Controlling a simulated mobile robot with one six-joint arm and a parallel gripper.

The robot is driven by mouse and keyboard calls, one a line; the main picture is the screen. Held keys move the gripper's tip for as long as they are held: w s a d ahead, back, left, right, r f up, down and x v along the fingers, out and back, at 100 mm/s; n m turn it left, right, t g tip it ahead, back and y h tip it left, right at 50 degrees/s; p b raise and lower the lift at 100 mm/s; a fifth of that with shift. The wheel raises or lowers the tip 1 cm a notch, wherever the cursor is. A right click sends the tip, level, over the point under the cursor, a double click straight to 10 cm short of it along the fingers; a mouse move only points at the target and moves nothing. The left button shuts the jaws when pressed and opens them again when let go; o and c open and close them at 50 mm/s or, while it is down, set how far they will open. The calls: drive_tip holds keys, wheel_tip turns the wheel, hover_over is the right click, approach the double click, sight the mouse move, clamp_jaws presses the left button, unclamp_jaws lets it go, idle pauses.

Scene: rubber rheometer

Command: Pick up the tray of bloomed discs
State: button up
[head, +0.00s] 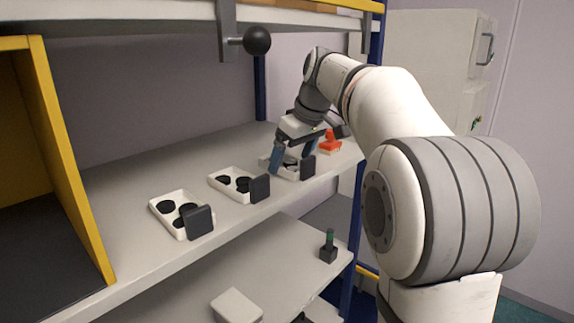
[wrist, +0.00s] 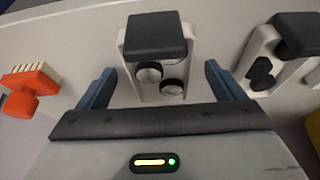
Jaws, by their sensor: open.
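The tray of bloomed discs (wrist: 127,68) is white, with a dark upright block at one end. Its round discs (wrist: 149,74) have pale, greyish faces. In the head view this tray (head: 281,174) is the rightmost of three on the shelf, partly hidden by my gripper (head: 292,153). My gripper is open and points down over the tray. In the wrist view the two blue fingers of my gripper (wrist: 161,88) stand on either side of the tray, with a gap on each side. Nothing is held.
A second tray (head: 217,185) and a third tray (head: 162,213) hold dark discs, to the left on the shelf. A red-orange brush (head: 331,145) lies right of my gripper. A yellow-edged box (head: 75,190) stands at left; an upper shelf overhangs. A green-topped item (head: 329,246) stands below.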

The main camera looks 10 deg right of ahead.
drive_tip(key=shift+w+a+f, duration=0.1)
drive_tip(key=shift+w+f, duration=0.05)
drive_tip(key=shift+f, duration=0.3)
drive_tip(key=c, duration=1.1)
drive_tip(key=shift+r, duration=0.15)
drive_tip(key=shift+c, duration=0.2)
